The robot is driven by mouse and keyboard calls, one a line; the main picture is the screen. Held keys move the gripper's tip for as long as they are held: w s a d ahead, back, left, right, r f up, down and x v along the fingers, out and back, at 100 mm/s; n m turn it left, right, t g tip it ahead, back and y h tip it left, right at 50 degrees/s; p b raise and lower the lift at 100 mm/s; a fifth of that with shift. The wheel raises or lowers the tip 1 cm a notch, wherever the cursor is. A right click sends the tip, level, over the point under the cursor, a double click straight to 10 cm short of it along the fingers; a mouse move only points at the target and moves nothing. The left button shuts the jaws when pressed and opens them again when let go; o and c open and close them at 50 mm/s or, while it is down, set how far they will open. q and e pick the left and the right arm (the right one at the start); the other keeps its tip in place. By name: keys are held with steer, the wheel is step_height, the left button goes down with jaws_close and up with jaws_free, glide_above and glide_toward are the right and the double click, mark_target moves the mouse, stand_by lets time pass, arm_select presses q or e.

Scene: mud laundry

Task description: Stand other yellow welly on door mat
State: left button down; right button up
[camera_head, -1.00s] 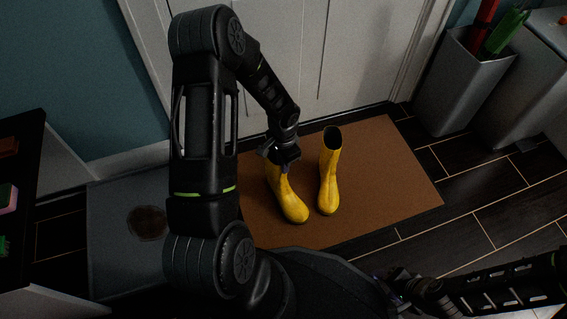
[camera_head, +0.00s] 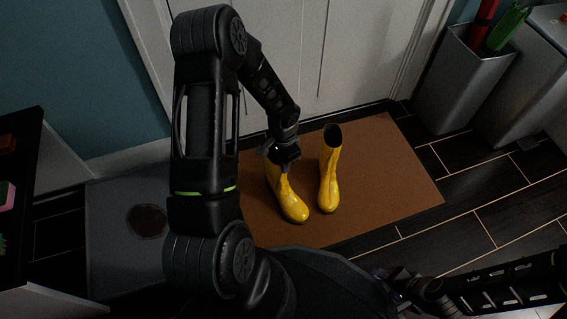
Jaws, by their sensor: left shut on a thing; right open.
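Two yellow wellies stand upright side by side on the brown door mat (camera_head: 385,185). My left gripper (camera_head: 284,160) is shut on the top of the left yellow welly (camera_head: 289,200), and its shaft top is partly hidden by the gripper. That welly's sole appears to touch the mat, toe toward me. The right yellow welly (camera_head: 329,178) stands free a little to the right, its dark opening facing up. My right gripper (camera_head: 398,284) is at the bottom right, away from the wellies, and its fingers are small and dark.
A grey tray (camera_head: 108,225) with a brown muddy patch (camera_head: 147,221) lies left of the mat. A white door (camera_head: 290,60) is behind the mat. A grey bin (camera_head: 462,85) with umbrellas stands at the right. The mat's right part is clear.

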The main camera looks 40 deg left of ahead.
arm_select(q)
steer(key=c, duration=1.5)
jaws_free()
steer(key=shift+o, duration=0.5)
steer(key=o, duration=0.4)
steer(key=shift+o, duration=0.2)
steer(key=shift+r, duration=0.15)
steer(key=shift+r+p, duration=3.25)
steer(key=shift+r, duration=0.65)
